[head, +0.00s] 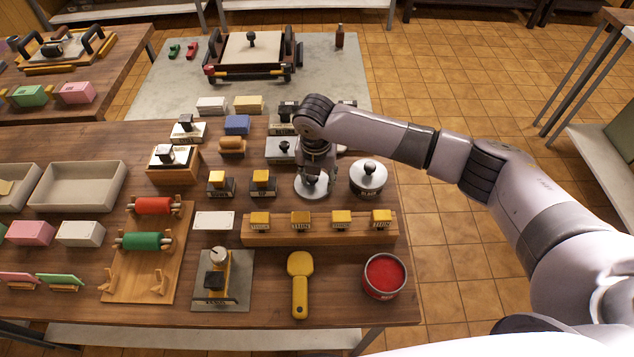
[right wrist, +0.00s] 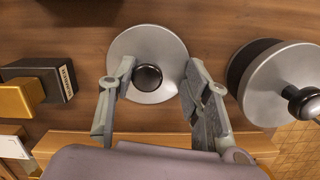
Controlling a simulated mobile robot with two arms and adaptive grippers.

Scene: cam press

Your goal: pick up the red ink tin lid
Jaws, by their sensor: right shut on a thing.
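The red ink tin lid (head: 304,190) is a round grey disc with a black knob, near the middle right of the table. It also shows from above in the right wrist view (right wrist: 150,42). My right gripper (head: 317,178) points down over the lid, its fingers on either side of the knob (right wrist: 148,77), shut on it. I cannot tell whether the lid is clear of the table. The open red ink tin (head: 385,274) stands at the front right corner, red ink showing. My left gripper is not in view.
A lidded tin marked black (head: 368,178) stands close to the right of the lid. A wooden rack (head: 320,233) of yellow-topped stamps lies in front, between lid and red tin. Two more stamps (head: 262,182) stand to the left. A yellow-handled tool (head: 300,285) lies at the front.

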